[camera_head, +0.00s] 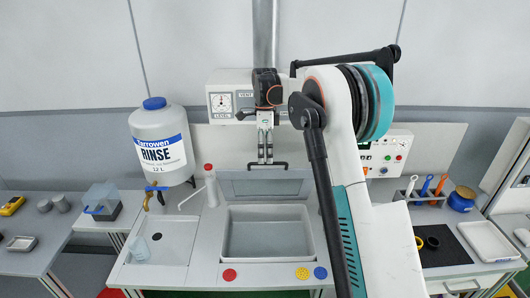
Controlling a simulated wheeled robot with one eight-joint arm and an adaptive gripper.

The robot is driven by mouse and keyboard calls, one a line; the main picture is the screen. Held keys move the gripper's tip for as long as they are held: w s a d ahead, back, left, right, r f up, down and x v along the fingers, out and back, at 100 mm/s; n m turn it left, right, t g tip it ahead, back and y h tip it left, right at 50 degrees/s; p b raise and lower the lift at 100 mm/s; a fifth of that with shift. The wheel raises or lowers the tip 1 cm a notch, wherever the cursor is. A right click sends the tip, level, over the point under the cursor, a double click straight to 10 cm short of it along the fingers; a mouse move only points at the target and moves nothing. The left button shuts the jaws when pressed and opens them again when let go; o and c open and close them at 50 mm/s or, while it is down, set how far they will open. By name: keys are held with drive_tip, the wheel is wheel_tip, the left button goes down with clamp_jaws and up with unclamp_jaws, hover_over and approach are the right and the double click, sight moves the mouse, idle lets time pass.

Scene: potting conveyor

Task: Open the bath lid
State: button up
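The bath (229,233) is a grey rectangular basin in the middle of the bench, and its inside is in plain view. A grey panel that looks like the bath lid (267,187) stands raised behind the basin, with a black bar handle (281,165) at its upper edge. My gripper (265,160) points down at this handle, its two fingers close together in front of or around the bar. I cannot tell whether the fingers touch or grip it. My arm hides part of the bench to the right of the bath.
A white RINSE bottle (160,145) and a white wash bottle (210,185) stand left of the lid. A small sink (175,240) lies left of the bath. Red, yellow and blue discs (303,273) line the front edge. A black mat (450,254) lies on the right.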

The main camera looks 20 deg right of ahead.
drive_tip(key=shift+d+f, duration=0.1)
drive_tip(key=shift+d, duration=0.05)
drive_tip(key=shift+c, duration=0.9)
drive_tip(key=shift+w+r, duration=0.1)
drive_tip(key=shift+r, duration=0.2)
drive_tip(key=r, duration=0.4)
drive_tip(key=w+r, duration=0.1)
drive_tip(key=r, duration=0.2)
drive_tip(key=w+r, duration=0.1)
drive_tip(key=r, duration=0.3)
drive_tip(key=shift+d+r, duration=0.2)
drive_tip(key=shift+r, duration=0.1)
